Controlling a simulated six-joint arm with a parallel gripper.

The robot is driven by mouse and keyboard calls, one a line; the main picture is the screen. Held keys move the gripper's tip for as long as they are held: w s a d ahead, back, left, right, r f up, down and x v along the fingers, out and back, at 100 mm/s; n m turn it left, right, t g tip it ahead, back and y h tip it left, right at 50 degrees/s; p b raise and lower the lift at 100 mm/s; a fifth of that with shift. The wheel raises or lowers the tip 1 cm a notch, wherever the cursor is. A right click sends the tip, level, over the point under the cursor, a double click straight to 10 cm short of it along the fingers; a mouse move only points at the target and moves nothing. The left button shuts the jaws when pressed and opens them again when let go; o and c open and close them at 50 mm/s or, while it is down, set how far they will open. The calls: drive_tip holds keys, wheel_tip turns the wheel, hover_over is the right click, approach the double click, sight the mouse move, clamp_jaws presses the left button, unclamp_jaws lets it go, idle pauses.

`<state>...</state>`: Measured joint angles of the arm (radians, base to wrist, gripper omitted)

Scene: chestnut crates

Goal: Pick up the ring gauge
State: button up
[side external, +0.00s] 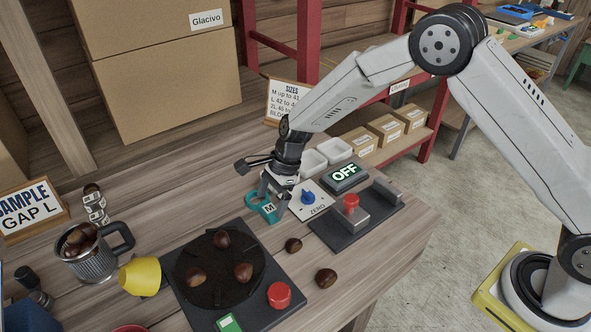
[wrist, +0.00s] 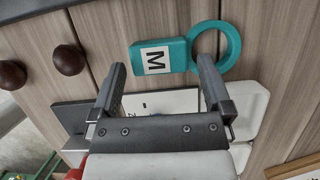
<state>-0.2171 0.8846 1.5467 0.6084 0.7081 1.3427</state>
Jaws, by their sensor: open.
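The ring gauge is teal, with a round ring and a flat handle that carries a white label marked M. In the side view the ring gauge (side external: 258,201) is at the table's middle, just beneath and left of my gripper (side external: 276,190). In the wrist view the ring gauge (wrist: 178,54) lies just beyond the fingertips, handle to the left and ring to the right. My gripper (wrist: 161,72) is open with nothing between its fingers. The right fingertip overlaps the lower left edge of the ring in the picture; I cannot tell whether they touch.
A white card (side external: 306,208) with a blue knob lies close to the gauge's right. The black rotary plate (side external: 212,292) with chestnuts stands in front. Loose chestnuts (side external: 293,245) lie nearby. White trays (side external: 314,161), an OFF sign (side external: 345,177) and a red-button box (side external: 351,213) are to the right.

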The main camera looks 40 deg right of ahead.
drive_tip(key=shift+x, duration=0.85)
drive_tip(key=shift+r, duration=0.1)
drive_tip(key=c, duration=0.8)
